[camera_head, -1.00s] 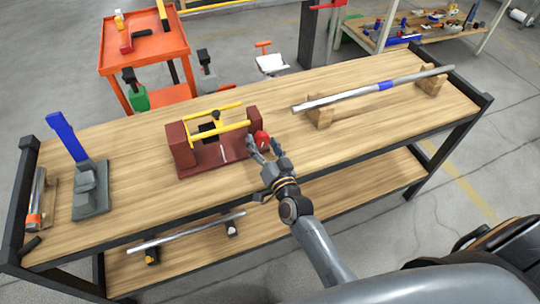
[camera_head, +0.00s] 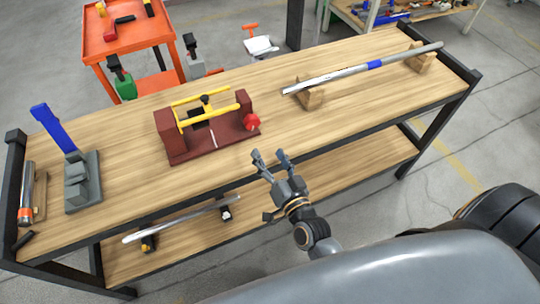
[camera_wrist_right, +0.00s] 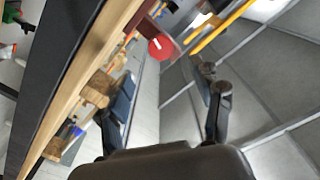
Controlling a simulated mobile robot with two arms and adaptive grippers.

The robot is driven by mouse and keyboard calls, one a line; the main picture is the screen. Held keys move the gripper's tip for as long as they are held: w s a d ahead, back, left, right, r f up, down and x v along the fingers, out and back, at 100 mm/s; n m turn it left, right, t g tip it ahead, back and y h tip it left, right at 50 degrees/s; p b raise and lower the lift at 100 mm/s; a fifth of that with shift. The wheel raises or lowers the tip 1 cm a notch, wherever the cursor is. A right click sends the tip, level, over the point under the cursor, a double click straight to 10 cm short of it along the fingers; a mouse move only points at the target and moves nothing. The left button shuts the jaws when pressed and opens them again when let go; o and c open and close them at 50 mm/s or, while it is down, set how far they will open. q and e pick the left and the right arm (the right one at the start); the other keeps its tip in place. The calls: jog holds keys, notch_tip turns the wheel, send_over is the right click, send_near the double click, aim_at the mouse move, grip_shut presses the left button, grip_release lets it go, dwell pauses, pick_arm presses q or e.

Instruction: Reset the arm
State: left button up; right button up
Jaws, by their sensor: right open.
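My right gripper (camera_head: 270,157) is open and empty at the front edge of the wooden workbench (camera_head: 345,125). Its two fingers also show spread apart in the right wrist view (camera_wrist_right: 160,95). The dark red screw jack fixture (camera_head: 213,143) with yellow bars stands on the bench, up and left of the gripper. Its red knob (camera_head: 251,121) is on the fixture's right side, apart from the fingers. The knob also shows in the right wrist view (camera_wrist_right: 160,47), beyond the fingers. My left gripper is not in view.
A grey device with a blue handle (camera_head: 55,129) stands at the bench's left. A metal rod with a blue band (camera_head: 340,73) rests on wooden blocks at the right. Another rod (camera_head: 180,219) lies on the lower shelf. An orange cart (camera_head: 124,38) stands behind.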

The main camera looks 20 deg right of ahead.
jog(key=shift+a, duration=0.1)
jog(key=s+a+f+n+g+y, duration=0.3)
jog(key=s+f+n+g, duration=0.1)
jog(key=s+n+g, duration=0.3)
jog(key=s+d+g+h, duration=0.3)
jog(key=s+d+g, duration=0.35)
jog(key=s, duration=0.55)
notch_tip(320, 180, down, 28)
jog(key=s+g, duration=0.2)
jog(key=s, duration=0.1)
jog(key=s+d+f+n+g, duration=0.1)
jog(key=s+d+f, duration=0.2)
jog(key=s+f, duration=1.1)
jog(key=shift+s+f+h, duration=0.2)
jog(key=shift+s+h, duration=0.1)
jog(key=shift+s, duration=0.65)
